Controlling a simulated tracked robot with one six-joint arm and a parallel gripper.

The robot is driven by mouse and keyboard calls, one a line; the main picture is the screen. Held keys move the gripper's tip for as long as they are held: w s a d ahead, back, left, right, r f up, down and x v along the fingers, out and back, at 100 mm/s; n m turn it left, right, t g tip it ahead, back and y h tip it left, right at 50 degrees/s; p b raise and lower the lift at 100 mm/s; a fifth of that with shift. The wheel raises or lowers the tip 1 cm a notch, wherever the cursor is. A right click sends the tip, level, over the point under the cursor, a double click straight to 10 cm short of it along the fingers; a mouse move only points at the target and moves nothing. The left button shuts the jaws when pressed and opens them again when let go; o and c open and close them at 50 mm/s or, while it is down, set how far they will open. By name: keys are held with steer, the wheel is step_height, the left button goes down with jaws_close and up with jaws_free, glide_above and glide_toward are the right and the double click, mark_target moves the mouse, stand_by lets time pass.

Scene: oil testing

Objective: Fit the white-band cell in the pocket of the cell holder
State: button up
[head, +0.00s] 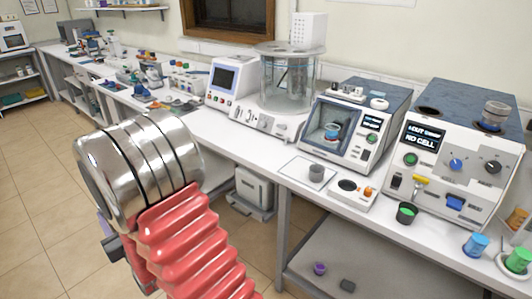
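I cannot make out a white band on any cup in the head view, so I cannot tell which is the white-band cell. A metal cup (495,112) stands on top of the right-hand instrument, whose display reads "NO CELL". A dark round opening (428,110) is in the same top; I cannot tell whether it is the holder's pocket. A small grey cup (316,173) stands on a white square mat. A white block with a dark round recess (347,186) is beside it. My arm's metal joint and red bellows fill the lower left; my gripper's fingers do not show.
The right-hand instrument (446,170) and a windowed instrument (345,135) stand on the white bench. A dark cup with green (405,212), a blue cup (475,244) and a green cup (518,259) stand near the front edge. Tiled floor is clear at left.

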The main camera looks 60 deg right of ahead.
steer(key=s+d+r+m+g+h, duration=0.25)
steer(key=s+d+m+h, duration=0.2)
steer(key=d, duration=0.75)
steer(key=s+d+r+m+g+h, duration=0.1)
steer(key=s+d+m+g+h, duration=0.3)
steer(key=d, duration=0.8)
steer(key=s+d+r+m+g+h, duration=0.15)
steer(key=s+d+g+h, duration=0.35)
steer(key=d, duration=0.8)
steer(key=s+d+m+g, duration=0.3)
steer(key=s+d, duration=0.3)
steer(key=s, duration=0.5)
steer(key=s+d+r+m+g, duration=0.1)
steer(key=s+d+m+g, duration=0.3)
steer(key=s, duration=0.7)
steer(key=s+d+m+g+y, duration=0.1)
steer(key=s+d+m+g, duration=0.3)
steer(key=s+d+g, duration=0.3)
steer(key=s, duration=0.5)
steer(key=shift+d+r, duration=0.25)
steer(key=shift+d, duration=0.1)
steer(key=shift+w+f+g, duration=0.1)
steer(key=shift+g, duration=0.15)
steer(key=shift+f, duration=1.75)
steer(key=shift+a+f, duration=0.1)
steer(key=shift+f, duration=0.85)
steer(key=shift+f, duration=0.5)
